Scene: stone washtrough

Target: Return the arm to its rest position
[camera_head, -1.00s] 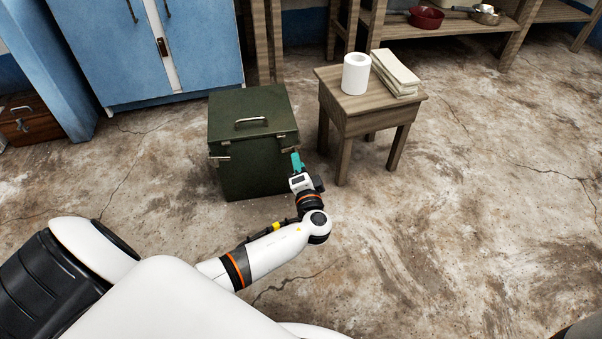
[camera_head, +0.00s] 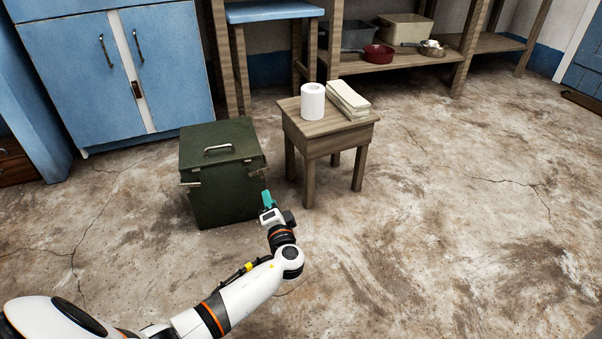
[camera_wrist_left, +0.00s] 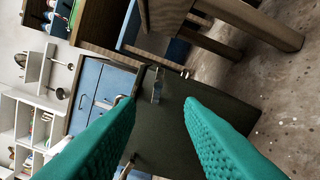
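My left arm reaches in from the bottom left of the head view. Its gripper (camera_head: 267,198) is in front of the right side of a dark green metal box (camera_head: 222,200), below the box's right latch. In the left wrist view, the two teal fingers (camera_wrist_left: 160,103) are spread with nothing between them. Beyond them is the dark box (camera_wrist_left: 168,130) with a metal latch (camera_wrist_left: 157,88). The box's lid is down, with a handle on top. My right gripper is in neither view.
A wooden stool (camera_head: 320,133) right of the box holds a white roll (camera_head: 312,101) and folded cloths (camera_head: 348,99). A blue cabinet (camera_head: 75,80) stands behind. A low shelf (camera_head: 400,68) holds a red bowl (camera_head: 379,54) and a pan. The floor on the right is clear.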

